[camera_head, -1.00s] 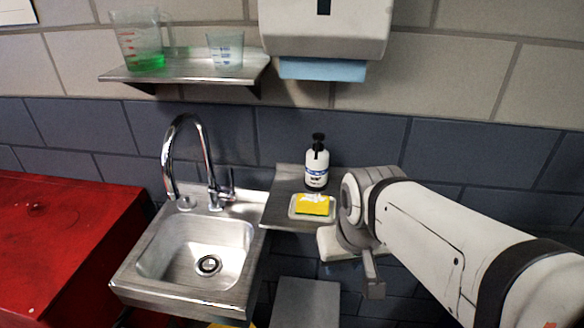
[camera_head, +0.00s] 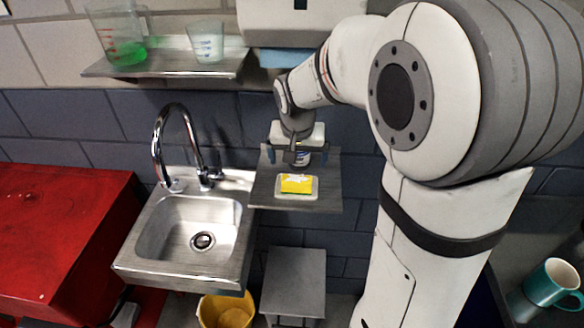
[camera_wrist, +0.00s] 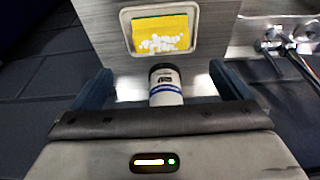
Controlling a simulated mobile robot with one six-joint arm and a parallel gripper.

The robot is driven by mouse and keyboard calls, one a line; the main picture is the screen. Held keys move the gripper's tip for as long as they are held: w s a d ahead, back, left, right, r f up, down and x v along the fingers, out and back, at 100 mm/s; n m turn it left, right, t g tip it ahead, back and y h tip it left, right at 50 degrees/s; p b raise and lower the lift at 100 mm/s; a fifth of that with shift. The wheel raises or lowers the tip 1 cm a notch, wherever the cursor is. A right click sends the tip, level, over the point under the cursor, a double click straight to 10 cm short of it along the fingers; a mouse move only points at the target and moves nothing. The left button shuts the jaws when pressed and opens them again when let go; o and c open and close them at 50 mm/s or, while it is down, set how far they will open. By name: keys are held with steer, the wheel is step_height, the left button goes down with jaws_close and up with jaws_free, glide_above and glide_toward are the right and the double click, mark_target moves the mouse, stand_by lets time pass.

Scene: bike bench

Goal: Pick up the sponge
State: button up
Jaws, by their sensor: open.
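The yellow sponge (camera_head: 296,184) lies on a small white dish (camera_head: 297,196) near the front of a grey metal shelf (camera_head: 325,192) right of the sink. In the wrist view the sponge (camera_wrist: 161,36) shows a green layer along one edge and white foam on its yellow face. My gripper (camera_head: 292,155) is open and empty, above the shelf and behind the sponge, apart from it. In the wrist view its two fingers (camera_wrist: 165,80) stand wide apart, with the soap bottle (camera_wrist: 165,85) showing between them. The gripper hides most of the bottle in the head view.
A steel sink (camera_head: 190,240) with a tall faucet (camera_head: 180,140) stands left of the shelf. A wall shelf (camera_head: 165,65) with a jug and a cup is above. A towel dispenser (camera_head: 270,20) hangs behind my arm. A teal mug (camera_head: 550,283) is at lower right.

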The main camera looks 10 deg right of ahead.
mark_target(297, 178)
steer(key=x, duration=0.2)
steer(key=p+x, duration=0.1)
steer(key=x, duration=0.1)
steer(key=s+x, duration=0.1)
steer(key=x, duration=0.2)
steer(key=shift+a+f+p, duration=0.2)
steer(key=shift+a+p, duration=0.1)
steer(key=shift+p, duration=0.05)
steer(key=c, duration=1.1)
